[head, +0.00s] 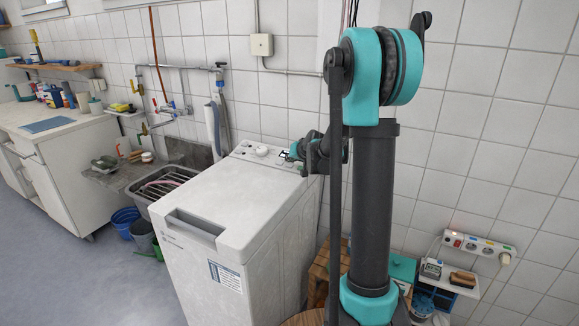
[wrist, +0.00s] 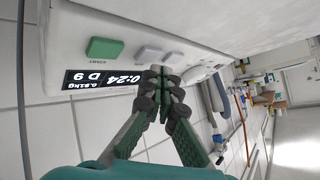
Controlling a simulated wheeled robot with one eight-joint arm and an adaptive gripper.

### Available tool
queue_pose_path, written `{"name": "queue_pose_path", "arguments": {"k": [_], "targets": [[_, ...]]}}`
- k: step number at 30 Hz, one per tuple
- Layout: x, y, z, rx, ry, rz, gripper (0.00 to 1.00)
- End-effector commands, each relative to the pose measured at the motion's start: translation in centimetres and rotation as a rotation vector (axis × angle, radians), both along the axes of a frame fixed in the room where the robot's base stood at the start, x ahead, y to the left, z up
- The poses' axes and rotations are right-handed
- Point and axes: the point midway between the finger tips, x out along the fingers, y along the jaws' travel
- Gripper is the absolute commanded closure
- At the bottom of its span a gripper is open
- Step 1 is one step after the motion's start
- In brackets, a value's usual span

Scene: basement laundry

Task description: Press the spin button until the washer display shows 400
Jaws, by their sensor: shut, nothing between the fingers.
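The white top-loading washer (head: 205,205) stands against the tiled wall, with its control panel (head: 262,153) at the back of its top. In the wrist view the panel is upside down. It shows a green start button (wrist: 104,48), pale grey buttons (wrist: 150,54) and a lit black display (wrist: 103,79). The display shows 0:24, a weight in kg and other characters that are hard to read. My gripper (wrist: 163,76) is shut and empty, its tips right at the grey buttons and beside the display. Whether they touch a button cannot be told. In the head view my gripper (head: 298,150) is at the panel's right end.
A sink (head: 165,180) with taps and a hanging hose (head: 213,130) is left of the washer. A white counter (head: 45,135) stands further left. A wooden stool (head: 318,275) and a power strip (head: 478,247) are at the right. The floor in front is clear.

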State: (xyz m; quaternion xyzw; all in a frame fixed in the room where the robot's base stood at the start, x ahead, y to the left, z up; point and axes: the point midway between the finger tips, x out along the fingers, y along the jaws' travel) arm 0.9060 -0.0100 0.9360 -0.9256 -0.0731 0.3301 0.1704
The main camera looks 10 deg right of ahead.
Motion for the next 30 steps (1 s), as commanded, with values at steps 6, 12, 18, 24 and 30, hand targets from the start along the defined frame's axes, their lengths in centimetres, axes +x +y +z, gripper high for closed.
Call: {"name": "queue_pose_path", "arguments": {"k": [6,12,18,24,30], "targets": [[-0.1,0.0,0.2,0.0,0.0,0.0,1.0],[-0.1,0.1,0.5,0.0,0.0,0.0,1.0],[-0.5,0.4,2.1,-0.001,0.0,0.001,1.0],[-0.9,0.7,3.8,-0.001,0.0,0.001,1.0],[-1.2,0.8,4.9,-0.001,0.0,0.001,1.0]]}}
